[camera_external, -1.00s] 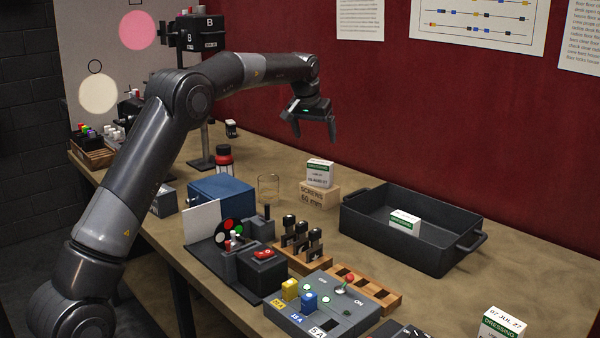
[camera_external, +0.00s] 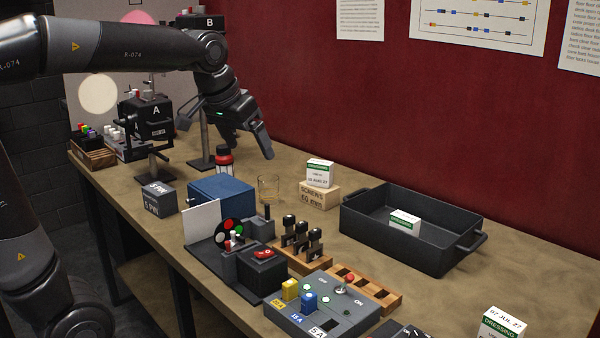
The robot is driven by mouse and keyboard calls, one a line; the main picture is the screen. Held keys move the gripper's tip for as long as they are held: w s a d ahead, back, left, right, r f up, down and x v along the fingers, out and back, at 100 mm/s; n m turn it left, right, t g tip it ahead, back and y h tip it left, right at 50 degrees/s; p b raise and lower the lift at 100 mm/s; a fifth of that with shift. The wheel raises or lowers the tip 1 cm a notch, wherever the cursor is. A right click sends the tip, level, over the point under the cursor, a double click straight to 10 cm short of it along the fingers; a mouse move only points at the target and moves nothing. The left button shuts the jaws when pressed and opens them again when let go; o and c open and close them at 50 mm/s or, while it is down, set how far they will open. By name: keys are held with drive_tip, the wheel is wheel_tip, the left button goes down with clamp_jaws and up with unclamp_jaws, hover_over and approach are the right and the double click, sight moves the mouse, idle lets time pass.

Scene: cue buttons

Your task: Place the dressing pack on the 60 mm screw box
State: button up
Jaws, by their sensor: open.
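A white and green dressing pack (camera_external: 319,173) stands on top of the cardboard screw box (camera_external: 318,197), which is marked 60 mm. A similar pack (camera_external: 404,221) lies inside the black tray, and another (camera_external: 501,324), dated 07 JUL 27, stands at the front right edge of the picture. My gripper (camera_external: 256,156) is open and empty. It hangs in the air to the left of the screw box, near the red-capped bottle, touching none of the packs.
The black tray (camera_external: 366,224) stands right of the screw box. A glass (camera_external: 268,188), blue box (camera_external: 221,190), red-capped bottle (camera_external: 224,161) and button panel (camera_external: 322,310) crowd the table. Stand A (camera_external: 151,125) is at the left. Bare tabletop shows right of the tray.

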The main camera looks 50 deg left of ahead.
drive_tip(key=s+d+f, duration=0.1)
drive_tip(key=s+f, duration=0.3)
drive_tip(key=s, duration=0.4)
drive_tip(key=s+d+f+m, duration=0.1)
drive_tip(key=s+f, duration=0.3)
drive_tip(key=s, duration=0.4)
drive_tip(key=shift+d+f, duration=0.4)
drive_tip(key=shift+d, duration=0.35)
